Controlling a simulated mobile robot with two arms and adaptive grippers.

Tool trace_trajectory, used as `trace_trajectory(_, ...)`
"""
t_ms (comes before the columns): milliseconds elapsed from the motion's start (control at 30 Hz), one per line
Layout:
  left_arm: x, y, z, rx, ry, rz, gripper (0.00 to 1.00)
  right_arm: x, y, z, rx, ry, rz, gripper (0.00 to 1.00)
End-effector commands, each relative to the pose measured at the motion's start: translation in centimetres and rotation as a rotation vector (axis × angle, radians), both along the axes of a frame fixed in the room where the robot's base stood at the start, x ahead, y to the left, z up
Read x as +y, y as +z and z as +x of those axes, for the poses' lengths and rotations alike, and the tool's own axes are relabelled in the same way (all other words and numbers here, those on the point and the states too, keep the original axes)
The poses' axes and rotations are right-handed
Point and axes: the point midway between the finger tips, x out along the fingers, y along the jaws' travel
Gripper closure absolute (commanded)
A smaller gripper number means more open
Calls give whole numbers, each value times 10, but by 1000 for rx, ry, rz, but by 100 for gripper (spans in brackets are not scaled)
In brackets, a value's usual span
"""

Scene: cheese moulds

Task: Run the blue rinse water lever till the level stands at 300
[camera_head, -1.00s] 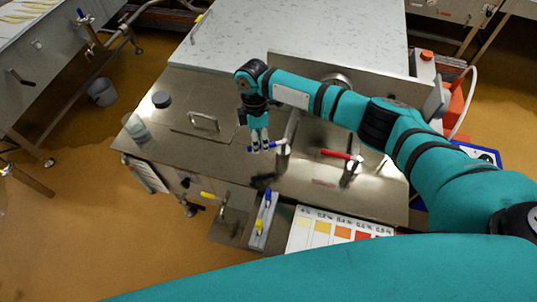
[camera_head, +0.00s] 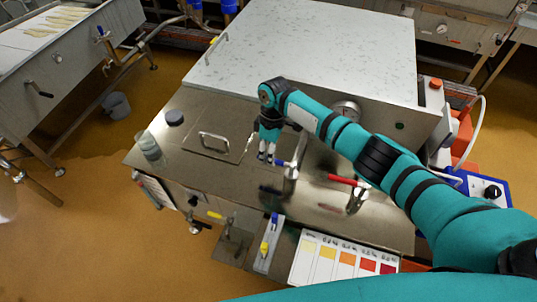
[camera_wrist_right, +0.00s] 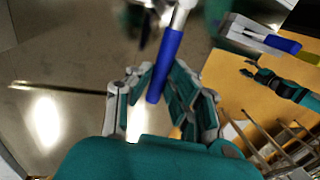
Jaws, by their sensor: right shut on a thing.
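The blue lever (camera_head: 281,162) sits on a metal tap on the steel worktop, beside a red lever (camera_head: 343,180) on a second tap. My right gripper (camera_head: 267,159) reaches down from above at the left end of the blue lever. In the right wrist view, the blue lever (camera_wrist_right: 165,66) runs between the fingers of the right gripper (camera_wrist_right: 162,100), which is shut on it. No readable level number shows in either view.
A steel hatch with a handle (camera_head: 214,142), a dark round puck (camera_head: 175,118) and a clear beaker (camera_head: 148,146) are to the left. A round dial (camera_head: 346,112) is on the panel behind. A colour chart (camera_head: 343,262) lies at the front edge.

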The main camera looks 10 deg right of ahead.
Motion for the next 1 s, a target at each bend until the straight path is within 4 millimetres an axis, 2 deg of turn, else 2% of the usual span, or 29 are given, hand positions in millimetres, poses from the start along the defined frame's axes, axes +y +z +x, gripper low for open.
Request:
trace_trajectory(300,0,0,0,0,0,0,60,-1,3,4,-9,-11,1,100)
trace_trajectory(333,0,0,0,0,0,0,60,-1,3,4,-9,-11,1,82)
trace_trajectory(500,0,0,0,0,0,0,60,-1,3,3,-7,-8,1,60)
trace_trajectory(800,2,0,-1,2,-1,2,60,-1,4,2,-4,-6,1,60)
trace_trajectory(867,2,0,-1,2,-1,1,60,-1,8,3,-6,-5,2,60)
trace_trajectory(1000,1,0,-1,2,0,1,60,-3,30,8,-8,-4,2,60)
